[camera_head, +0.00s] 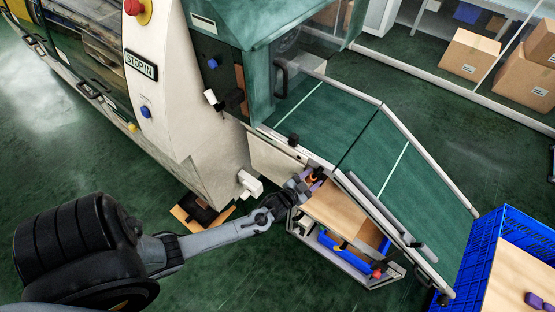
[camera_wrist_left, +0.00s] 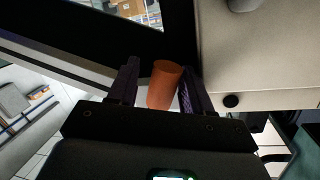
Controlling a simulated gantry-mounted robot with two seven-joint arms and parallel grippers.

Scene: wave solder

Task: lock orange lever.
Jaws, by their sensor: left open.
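The orange lever (camera_head: 314,178) is a small orange piece at the end of my left gripper, beside the conveyor's lower edge. In the left wrist view it is an orange cylinder (camera_wrist_left: 164,84) between the two dark purple fingers. My left gripper (camera_head: 308,182) is open around it, and it also shows in the left wrist view (camera_wrist_left: 160,88). The right finger is very close to the lever; I cannot tell whether it touches. The lever's mount is hidden. My right gripper is not in view.
A cream and green machine (camera_head: 180,90) stands at left and centre. A sloping green conveyor (camera_head: 330,120) runs to a blue crate (camera_head: 485,262). A box with a tan board (camera_head: 335,212) and a blue and red item sits under the conveyor. Cardboard boxes (camera_head: 468,55) stand at the back right.

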